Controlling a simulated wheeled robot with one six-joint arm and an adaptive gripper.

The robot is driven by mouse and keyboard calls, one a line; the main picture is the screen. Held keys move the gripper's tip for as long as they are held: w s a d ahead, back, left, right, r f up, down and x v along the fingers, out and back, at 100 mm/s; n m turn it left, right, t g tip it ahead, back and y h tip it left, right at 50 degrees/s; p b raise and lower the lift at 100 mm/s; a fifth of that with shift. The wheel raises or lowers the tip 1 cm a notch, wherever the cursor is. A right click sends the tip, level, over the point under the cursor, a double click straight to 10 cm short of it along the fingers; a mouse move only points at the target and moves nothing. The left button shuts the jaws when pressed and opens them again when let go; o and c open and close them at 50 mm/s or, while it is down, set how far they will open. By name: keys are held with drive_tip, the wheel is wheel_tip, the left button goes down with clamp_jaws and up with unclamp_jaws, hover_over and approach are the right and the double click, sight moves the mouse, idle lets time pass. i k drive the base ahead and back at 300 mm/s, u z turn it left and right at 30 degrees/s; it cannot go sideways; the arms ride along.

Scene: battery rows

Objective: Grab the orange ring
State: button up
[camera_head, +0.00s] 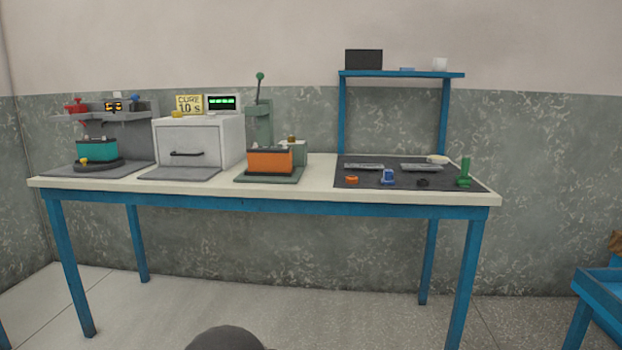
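A small orange ring (351,180) lies on the dark mat (344,169) at the right end of the workbench. It sits near the mat's front left corner, left of a blue part (388,177). Nothing covers it. My gripper is not in view. A dark rounded shape at the bottom edge of the picture seems to be part of my own body.
A black ring (423,183), a green upright tool (464,172) and two grey flat parts share the mat. An orange battery (270,161) sits at the green press left of it. A blue shelf (400,74) stands behind. The floor in front is clear.

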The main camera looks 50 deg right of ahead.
sight(351, 180)
drive_tip(key=u, duration=0.1)
drive_tip(key=i, duration=0.65)
drive_tip(key=z, duration=0.75)
drive_tip(key=i, duration=0.55)
drive_tip(key=z, duration=0.65)
